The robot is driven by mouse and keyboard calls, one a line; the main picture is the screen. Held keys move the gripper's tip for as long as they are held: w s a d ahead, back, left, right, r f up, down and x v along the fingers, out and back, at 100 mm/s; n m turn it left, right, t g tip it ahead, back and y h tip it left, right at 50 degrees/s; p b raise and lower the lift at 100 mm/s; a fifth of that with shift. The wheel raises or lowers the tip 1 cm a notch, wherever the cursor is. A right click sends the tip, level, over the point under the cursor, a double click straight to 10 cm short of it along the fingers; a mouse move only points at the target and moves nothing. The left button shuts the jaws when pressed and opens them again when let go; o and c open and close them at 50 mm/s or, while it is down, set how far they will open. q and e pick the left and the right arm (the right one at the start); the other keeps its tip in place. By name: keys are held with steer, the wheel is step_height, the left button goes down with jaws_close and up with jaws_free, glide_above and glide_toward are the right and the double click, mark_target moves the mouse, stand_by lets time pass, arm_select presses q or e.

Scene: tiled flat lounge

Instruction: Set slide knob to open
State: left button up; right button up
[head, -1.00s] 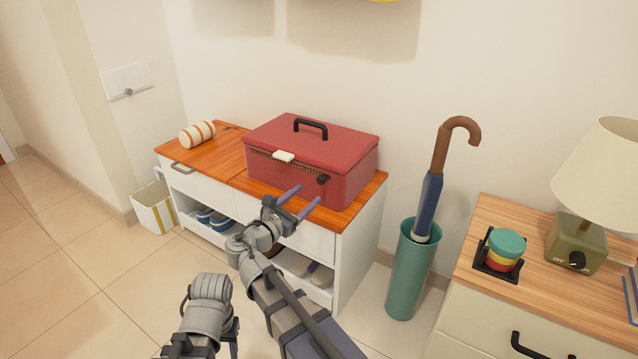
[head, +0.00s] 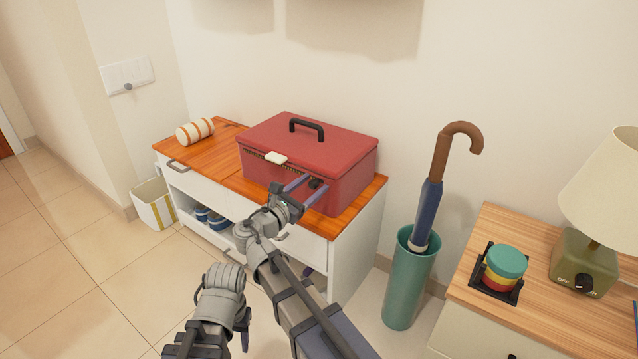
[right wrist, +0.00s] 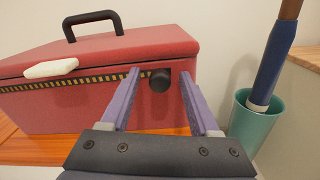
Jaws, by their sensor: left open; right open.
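A red box (head: 310,150) with a black top handle stands on the wooden-topped white cabinet. Its black slide knob (right wrist: 159,80) sits at the right end of a dark-and-yellow strip (right wrist: 75,81) on the front face. A white latch (right wrist: 50,68) is at the lid edge further left. My right gripper (right wrist: 160,82) is open, its purple fingers on either side of the knob in the right wrist view; I cannot tell whether they touch it. In the head view the fingers partly cover the knob (head: 315,183). My left gripper (head: 220,300) is low, left of the right arm, and open.
The cabinet (head: 355,235) has a striped roll (head: 195,130) on its left. A green stand (head: 399,295) holding an umbrella (head: 432,195) is to the right. A side table (head: 535,265) carries a lamp (head: 610,195) and a stacked coloured jar (head: 503,265).

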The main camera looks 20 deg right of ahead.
jaws_close()
stand_by(0.5)
stand_by(0.9)
